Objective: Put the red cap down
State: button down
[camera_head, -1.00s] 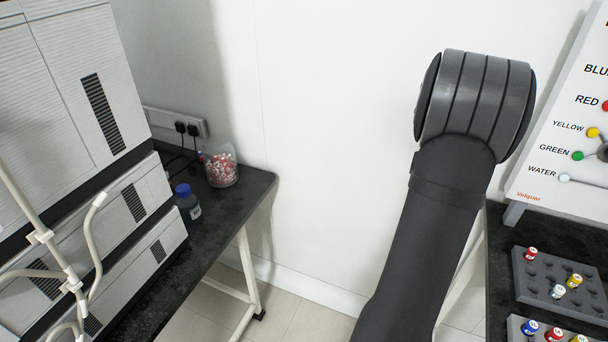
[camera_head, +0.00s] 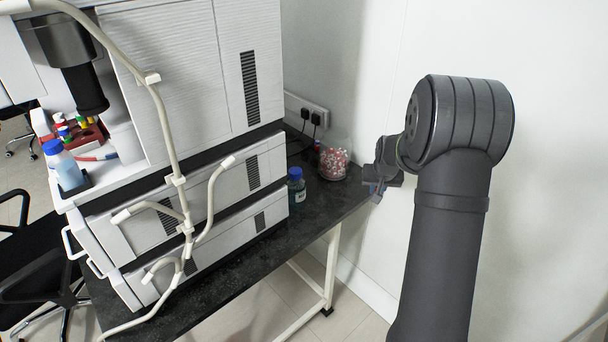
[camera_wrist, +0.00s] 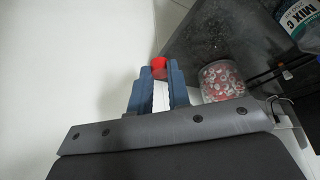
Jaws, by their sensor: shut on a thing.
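The red cap (camera_wrist: 159,63) shows in the wrist view between the tips of the two blue fingers of my gripper (camera_wrist: 159,74). My gripper is shut on it. The white wall lies to the left of it in this view, and the dark bench top to the right. In the head view my gripper (camera_head: 377,188) shows small and partly hidden behind my arm, to the right of the bench's far end. The cap cannot be made out there.
A clear jar of red and white pieces (camera_head: 334,160) stands on the dark bench (camera_head: 318,203) near its far end; it also shows in the wrist view (camera_wrist: 222,80). A blue-capped bottle (camera_head: 297,190) stands beside the large white instrument (camera_head: 190,65). Bare bench lies in front.

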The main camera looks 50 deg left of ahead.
jog(key=s+a, duration=0.3)
jog(key=a, duration=0.1)
send_over(328, 206)
jog(key=s, duration=0.1)
jog(key=shift+n, duration=0.3)
jog(key=f, duration=0.7)
jog(key=shift+s+d+f, duration=0.1)
jog(key=shift+d+f, duration=0.15)
jog(key=shift+d, duration=0.15)
jog(key=shift+f, duration=2)
jog(key=shift+f, duration=0.1)
jog(key=c, duration=1.4)
grip_release()
jog(key=shift+o, duration=0.2)
jog(key=v, duration=1.2)
